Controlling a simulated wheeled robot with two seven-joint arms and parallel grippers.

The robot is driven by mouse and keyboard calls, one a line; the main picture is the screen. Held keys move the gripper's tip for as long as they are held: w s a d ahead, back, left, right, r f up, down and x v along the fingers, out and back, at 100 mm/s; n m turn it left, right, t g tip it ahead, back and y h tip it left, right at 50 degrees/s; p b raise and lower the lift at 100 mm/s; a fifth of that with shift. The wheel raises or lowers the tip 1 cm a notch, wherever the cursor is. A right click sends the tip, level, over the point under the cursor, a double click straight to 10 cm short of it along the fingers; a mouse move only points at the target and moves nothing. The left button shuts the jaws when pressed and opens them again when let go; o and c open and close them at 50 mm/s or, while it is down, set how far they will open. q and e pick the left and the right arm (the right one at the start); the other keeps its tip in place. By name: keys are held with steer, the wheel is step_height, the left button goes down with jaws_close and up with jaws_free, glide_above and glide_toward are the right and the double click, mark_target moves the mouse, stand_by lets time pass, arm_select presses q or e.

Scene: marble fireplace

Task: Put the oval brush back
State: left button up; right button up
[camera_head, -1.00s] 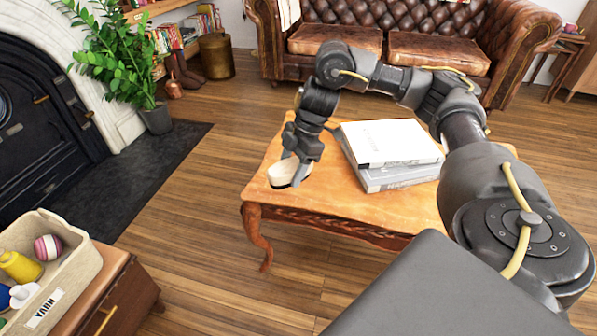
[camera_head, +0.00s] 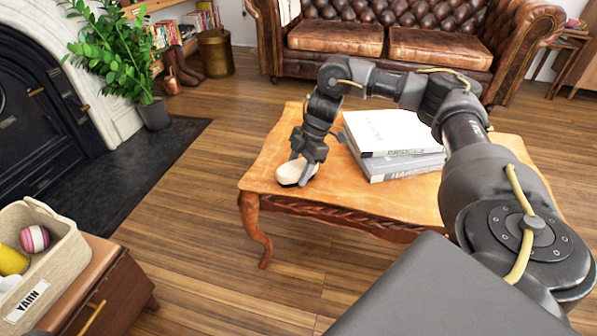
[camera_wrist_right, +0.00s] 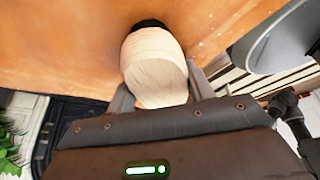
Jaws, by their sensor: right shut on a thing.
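The oval brush (camera_head: 292,174) is pale wood with a dark edge below. It is over the near left part of the wooden table (camera_head: 385,208), close to its front edge. My right gripper (camera_head: 302,170) is shut on it, coming from above. In the right wrist view the brush (camera_wrist_right: 155,65) sits between the two grey fingers, with dark bristles at its far end. I cannot tell whether it touches the tabletop. My left gripper is not in view.
Two stacked books (camera_head: 395,135) lie on the table right of my gripper. A yarn basket (camera_head: 65,262) with several items stands on a brown cabinet (camera_head: 125,285) at lower left. A leather sofa (camera_head: 390,45) is behind. The floor left of the table is clear.

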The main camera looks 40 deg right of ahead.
steer(key=o, duration=0.9)
steer(key=shift+o, duration=0.2)
